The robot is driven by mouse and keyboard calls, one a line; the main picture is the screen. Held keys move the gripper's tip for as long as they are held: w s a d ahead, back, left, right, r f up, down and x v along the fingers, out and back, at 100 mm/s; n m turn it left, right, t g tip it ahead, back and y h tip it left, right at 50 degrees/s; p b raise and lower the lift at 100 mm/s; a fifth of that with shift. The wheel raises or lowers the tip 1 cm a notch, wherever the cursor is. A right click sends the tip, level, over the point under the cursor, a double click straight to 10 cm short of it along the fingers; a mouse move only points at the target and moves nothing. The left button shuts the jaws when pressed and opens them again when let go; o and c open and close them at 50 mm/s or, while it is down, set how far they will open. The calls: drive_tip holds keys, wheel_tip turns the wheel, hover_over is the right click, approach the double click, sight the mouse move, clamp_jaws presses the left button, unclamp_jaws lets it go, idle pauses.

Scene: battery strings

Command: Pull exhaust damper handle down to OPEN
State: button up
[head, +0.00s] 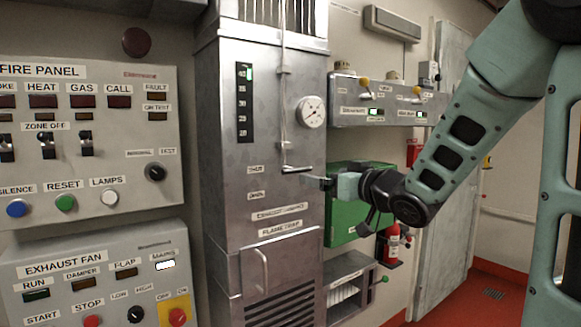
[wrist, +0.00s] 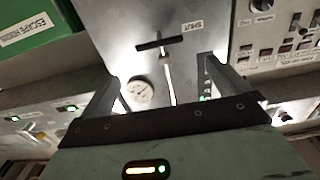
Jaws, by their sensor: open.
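The exhaust damper handle (head: 297,169) is a short dark crossbar at the lower end of a thin vertical rod (head: 283,110) on the steel cabinet. It is level with the SHUT label (head: 255,170), above a second label (head: 257,195) too small to read surely. My gripper (head: 318,182) is just right of the handle and slightly below it. In the wrist view, which is upside down, the crossbar (wrist: 160,43) lies ahead of my open gripper (wrist: 160,72), with the rod between the fingers in the picture. No contact shows.
A round gauge (head: 312,112) is on the cabinet above my gripper. A green box (head: 345,218) is behind and below it. The fire panel (head: 85,72) and exhaust fan panel (head: 60,268) stand left. A fire extinguisher (head: 392,242) hangs at right.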

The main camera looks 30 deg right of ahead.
sight(298, 169)
drive_tip(key=w+p, duration=0.1)
drive_tip(key=p, duration=0.3)
drive_tip(key=w+p, duration=0.1)
drive_tip(key=p, duration=0.4)
drive_tip(key=shift+w+r, duration=0.25)
drive_tip(key=shift+r, duration=0.1)
drive_tip(key=shift+w+p, duration=0.1)
drive_tip(key=shift+p, duration=0.45)
drive_tip(key=w+p, duration=0.2)
drive_tip(key=w, duration=0.2)
drive_tip(key=w+p, duration=0.2)
drive_tip(key=w, duration=0.1)
drive_tip(key=w+p, duration=0.2)
drive_tip(key=w, duration=0.2)
drive_tip(key=shift+w+a+f+p, duration=0.25)
drive_tip(key=shift+w+f+p, duration=0.05)
drive_tip(key=shift+f+p, duration=0.1)
drive_tip(key=shift+c, duration=0.3)
